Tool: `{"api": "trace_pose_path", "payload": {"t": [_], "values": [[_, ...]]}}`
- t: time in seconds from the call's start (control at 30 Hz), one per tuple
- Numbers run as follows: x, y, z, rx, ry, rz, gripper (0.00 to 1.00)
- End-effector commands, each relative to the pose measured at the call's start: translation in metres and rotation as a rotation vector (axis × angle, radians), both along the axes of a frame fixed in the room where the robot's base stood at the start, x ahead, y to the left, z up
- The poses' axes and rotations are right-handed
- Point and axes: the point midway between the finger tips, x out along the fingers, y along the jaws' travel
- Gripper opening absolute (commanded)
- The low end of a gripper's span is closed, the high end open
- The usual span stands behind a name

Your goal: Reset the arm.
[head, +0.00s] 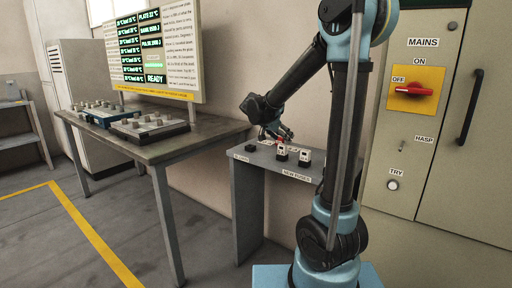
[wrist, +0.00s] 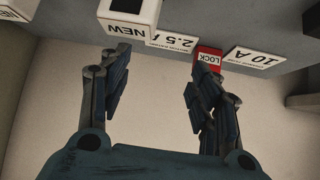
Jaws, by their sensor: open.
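My gripper (head: 280,135) is at the end of my arm, low over the small grey shelf table (head: 240,172) in the head view. In the wrist view my gripper (wrist: 160,80) has its two dark fingers spread apart, with nothing between them. A red block marked LOCK (wrist: 209,53) shows just beyond the right finger, which partly overlaps it; I cannot tell if they touch. A white block marked NEW (wrist: 128,14) lies beyond the left finger.
Small black and white blocks (head: 304,158) stand on the shelf table near my gripper. The mains cabinet (head: 440,200) with a red switch (head: 412,90) is at right. A workbench (head: 150,153) with trays stands left, before a display board (head: 155,50). Floor at left is clear.

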Motion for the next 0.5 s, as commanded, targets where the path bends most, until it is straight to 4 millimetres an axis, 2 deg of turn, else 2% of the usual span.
{"api": "trace_pose_path", "payload": {"t": [0.03, 0.2, 0.37, 0.5], "values": [[-0.009, -0.013, 0.004, 0.035, 0.035, -0.027, 0.57], [-0.044, -0.043, 0.017, 0.167, 0.16, -0.084, 0.57], [-0.083, -0.059, 0.022, 0.241, 0.252, -0.068, 0.57], [-0.119, -0.068, 0.016, 0.259, 0.317, -0.006, 0.57]]}}
